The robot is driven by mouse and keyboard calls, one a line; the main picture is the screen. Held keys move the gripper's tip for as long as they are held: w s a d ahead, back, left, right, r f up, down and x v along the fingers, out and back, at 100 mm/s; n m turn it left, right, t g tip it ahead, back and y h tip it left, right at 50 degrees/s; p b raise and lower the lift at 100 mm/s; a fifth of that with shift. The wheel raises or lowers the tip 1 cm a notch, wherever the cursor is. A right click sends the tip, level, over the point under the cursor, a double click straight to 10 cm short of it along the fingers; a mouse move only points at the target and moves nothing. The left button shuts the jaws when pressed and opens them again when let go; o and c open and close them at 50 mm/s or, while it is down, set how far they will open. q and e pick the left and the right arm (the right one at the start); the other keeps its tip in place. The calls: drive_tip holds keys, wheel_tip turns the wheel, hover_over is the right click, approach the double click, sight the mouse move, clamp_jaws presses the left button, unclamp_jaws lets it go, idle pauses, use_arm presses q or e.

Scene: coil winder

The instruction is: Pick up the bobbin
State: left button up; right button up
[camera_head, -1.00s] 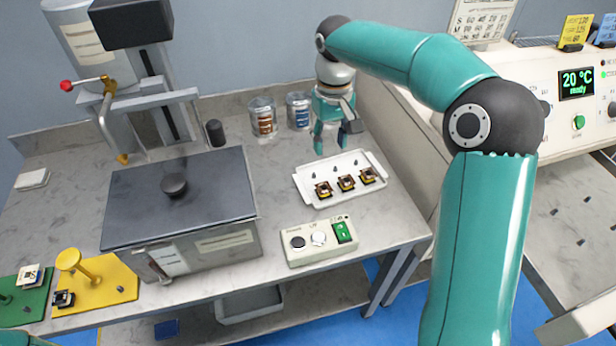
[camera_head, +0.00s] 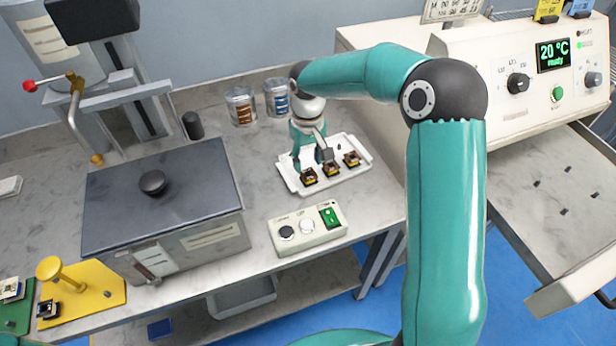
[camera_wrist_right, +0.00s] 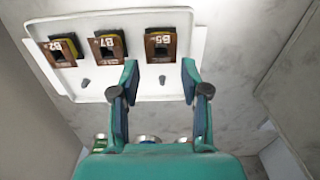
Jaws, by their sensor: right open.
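Three small bobbins with dark cores and brown flanges sit in a row in a white tray (camera_head: 287,182). In the right wrist view they are labelled B5 (camera_wrist_right: 160,45), B7 (camera_wrist_right: 108,46) and B2 (camera_wrist_right: 62,50). In the head view the left bobbin (camera_head: 308,177), middle bobbin (camera_head: 331,170) and right bobbin (camera_head: 352,159) show in front of my right gripper (camera_head: 311,161). That gripper (camera_wrist_right: 160,78) is open and empty over the tray, its fingertips spread just short of B5 and apart from it. My left gripper is not in view.
A control box with buttons (camera_head: 307,232) stands in front of the tray. A dark-lidded machine (camera_head: 165,195) is to the left. Two glass jars (camera_head: 241,107) (camera_head: 277,98) stand behind. A white cabinet showing 20 °C (camera_head: 490,75) is at right. Small pegs (camera_wrist_right: 83,84) rise from the tray.

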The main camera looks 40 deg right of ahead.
sight(308, 172)
wheel_tip(308, 172, down, 5)
drive_tip(key=shift+s+a+r, duration=0.1)
drive_tip(key=c, duration=0.7)
drive_tip(key=shift+r, duration=0.15)
wheel_tip(308, 172, up, 20)
drive_tip(key=p, duration=0.1)
idle(0.4)
idle(0.5)
